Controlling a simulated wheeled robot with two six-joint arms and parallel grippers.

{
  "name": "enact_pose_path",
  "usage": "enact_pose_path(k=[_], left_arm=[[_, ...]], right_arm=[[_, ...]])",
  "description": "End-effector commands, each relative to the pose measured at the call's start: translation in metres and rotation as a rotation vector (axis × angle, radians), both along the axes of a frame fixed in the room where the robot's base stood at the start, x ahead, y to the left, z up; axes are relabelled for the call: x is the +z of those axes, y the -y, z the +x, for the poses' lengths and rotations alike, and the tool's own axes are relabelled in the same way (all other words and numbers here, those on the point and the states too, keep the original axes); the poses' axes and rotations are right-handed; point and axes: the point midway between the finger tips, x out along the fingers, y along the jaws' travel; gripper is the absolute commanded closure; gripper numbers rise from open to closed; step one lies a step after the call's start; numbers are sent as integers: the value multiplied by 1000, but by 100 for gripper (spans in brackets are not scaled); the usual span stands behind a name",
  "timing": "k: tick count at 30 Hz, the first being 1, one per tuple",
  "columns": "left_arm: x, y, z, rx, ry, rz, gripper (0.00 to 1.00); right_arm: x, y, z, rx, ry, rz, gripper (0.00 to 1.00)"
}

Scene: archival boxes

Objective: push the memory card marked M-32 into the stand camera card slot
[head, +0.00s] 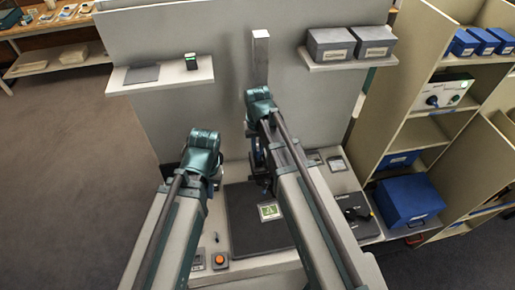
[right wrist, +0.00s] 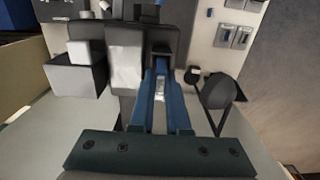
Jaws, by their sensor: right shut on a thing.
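My right gripper (right wrist: 160,78) is shut on a small pale piece, the memory card (right wrist: 160,90), between its blue fingers in the right wrist view. Its marking cannot be read. The fingertips are close to a dark grey body with a pale panel (right wrist: 125,60), which looks like the stand camera; a dark recess lies just beyond the tips. I cannot tell whether the card touches or enters a slot. In the head view my right arm hides most of this spot. My left wrist (head: 201,150) is at the left of the desk; its fingers are hidden.
A dark mat (head: 243,222) with a green-and-white card (head: 269,211) lies on the desk. An orange button (head: 219,260) is at the front. Shelves hold grey boxes (head: 331,46) and a small green-topped item (head: 191,61). A blue box (head: 409,200) stands right. The floor at left is clear.

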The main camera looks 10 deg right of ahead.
Motion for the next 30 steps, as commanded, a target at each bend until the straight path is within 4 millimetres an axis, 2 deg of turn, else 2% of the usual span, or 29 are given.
enact_pose_path(k=[27, 28, 30], left_arm=[[-15, 0, 0, 0, 0, 0, 100], [-16, 0, 0, 0, 0, 0, 100], [-16, 0, 0, 0, 0, 0, 100]], right_arm=[[-15, -1, -4, 1, -6, 3, 100], [-16, -1, -4, 1, -6, 3, 81], [-16, -1, -5, 2, -6, 4, 68]])
